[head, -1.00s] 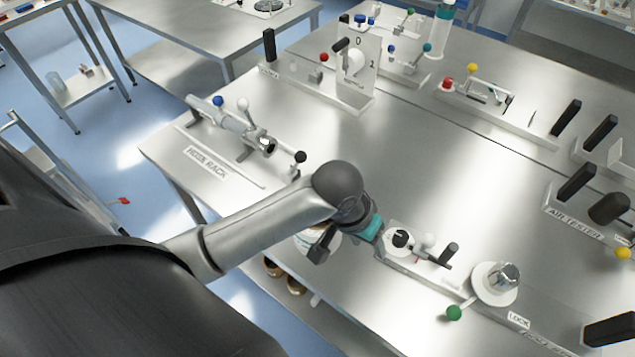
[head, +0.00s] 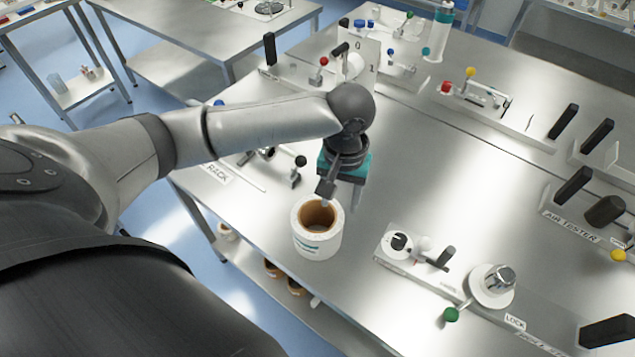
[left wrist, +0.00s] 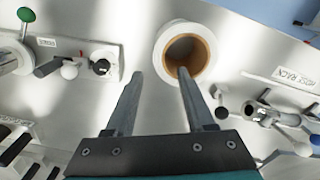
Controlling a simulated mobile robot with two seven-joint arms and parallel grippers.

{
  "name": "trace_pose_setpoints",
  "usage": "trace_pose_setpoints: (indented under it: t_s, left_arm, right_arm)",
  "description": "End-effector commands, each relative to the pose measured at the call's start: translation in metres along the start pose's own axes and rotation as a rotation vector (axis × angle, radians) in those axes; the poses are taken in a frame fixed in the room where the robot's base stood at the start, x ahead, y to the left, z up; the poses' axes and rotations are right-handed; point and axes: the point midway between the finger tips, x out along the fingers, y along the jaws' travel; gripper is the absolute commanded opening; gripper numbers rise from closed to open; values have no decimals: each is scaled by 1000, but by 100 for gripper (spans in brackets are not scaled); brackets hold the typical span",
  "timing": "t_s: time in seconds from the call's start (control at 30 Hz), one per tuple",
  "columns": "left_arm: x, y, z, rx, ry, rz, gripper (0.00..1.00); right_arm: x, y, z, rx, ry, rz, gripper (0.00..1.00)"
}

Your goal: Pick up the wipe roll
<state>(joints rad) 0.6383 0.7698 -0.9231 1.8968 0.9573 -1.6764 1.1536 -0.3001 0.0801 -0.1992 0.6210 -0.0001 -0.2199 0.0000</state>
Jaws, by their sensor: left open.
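The wipe roll (head: 318,246) is a white roll with a brown core, standing upright on the steel table, hollow end up. It also shows in the left wrist view (left wrist: 161,47) at top centre. My left gripper (head: 342,193) is just beyond the roll's far rim in the head view, pointing down, open and empty. In the left wrist view my left gripper (left wrist: 160,77) has its two fingers apart; the right fingertip overlaps the roll's near edge in the picture, and the left one is beside it. I cannot tell whether they touch. My right gripper is not in view.
A fixture with a white disc and black handle (head: 397,243) and a metal knob on a white base (head: 493,285) stand right of the roll. A rack (head: 216,172) with a clamp is left, partly behind my arm. The table between is clear.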

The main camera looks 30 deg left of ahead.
Motion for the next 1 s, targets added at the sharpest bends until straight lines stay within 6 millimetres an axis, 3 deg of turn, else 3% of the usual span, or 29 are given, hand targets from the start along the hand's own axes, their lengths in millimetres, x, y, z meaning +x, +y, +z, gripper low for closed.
trace_pose_setpoints:
  t_s: [0.13,0.43,0.7,1.0]
  left_arm:
    - [29,0,0,-1,-1,-1,55]
    - [51,1,-1,1,0,1,55]
    - [87,0,-5,1,0,-1,55]
    - [95,0,-5,2,3,1,55]
  right_arm:
    - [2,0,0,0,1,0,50]
    - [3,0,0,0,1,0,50]
    - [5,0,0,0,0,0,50]
    - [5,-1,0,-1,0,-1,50]
